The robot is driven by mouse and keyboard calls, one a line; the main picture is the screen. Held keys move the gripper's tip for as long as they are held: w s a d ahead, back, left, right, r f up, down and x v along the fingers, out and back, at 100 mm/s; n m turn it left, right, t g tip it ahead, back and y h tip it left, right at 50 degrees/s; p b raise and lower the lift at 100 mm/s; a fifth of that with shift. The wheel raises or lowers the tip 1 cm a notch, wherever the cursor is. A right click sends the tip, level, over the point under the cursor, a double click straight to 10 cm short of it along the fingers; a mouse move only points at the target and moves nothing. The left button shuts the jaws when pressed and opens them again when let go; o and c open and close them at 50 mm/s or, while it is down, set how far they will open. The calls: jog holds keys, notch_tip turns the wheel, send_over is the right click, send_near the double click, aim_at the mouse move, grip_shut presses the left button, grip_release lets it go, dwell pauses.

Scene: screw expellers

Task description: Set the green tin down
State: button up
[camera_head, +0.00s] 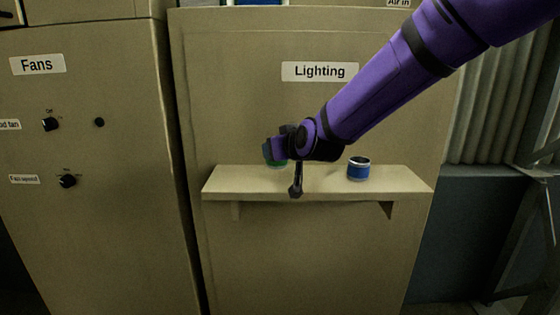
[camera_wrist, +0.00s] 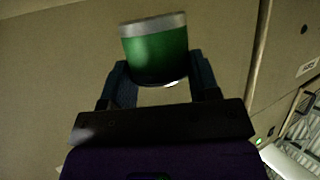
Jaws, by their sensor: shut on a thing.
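The green tin (camera_wrist: 155,52) has a pale metal rim and sits between the two fingers of my gripper (camera_wrist: 160,82) in the wrist view. My gripper is shut on it. In the head view my gripper (camera_head: 276,152) is over the left part of the beige shelf (camera_head: 320,187). Only a small bit of the green tin (camera_head: 277,164) shows there, below the fingers and near the shelf's back. I cannot tell whether the tin touches the shelf.
A blue tin (camera_head: 358,169) stands upright on the right half of the shelf. The panel labelled Lighting (camera_head: 320,72) rises behind. A cabinet labelled Fans (camera_head: 37,64) with knobs stands at left. The shelf's left end and front look clear.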

aim_at(280, 167)
jog(key=shift+d+f, duration=0.1)
jog(key=shift+f, duration=1.4)
jog(key=shift+f, duration=0.15)
jog(key=o, duration=1)
jog(key=shift+s+d+r, duration=0.2)
jog(key=shift+s+r, duration=0.2)
jog(key=shift+s, duration=0.1)
jog(key=v, duration=1.1)
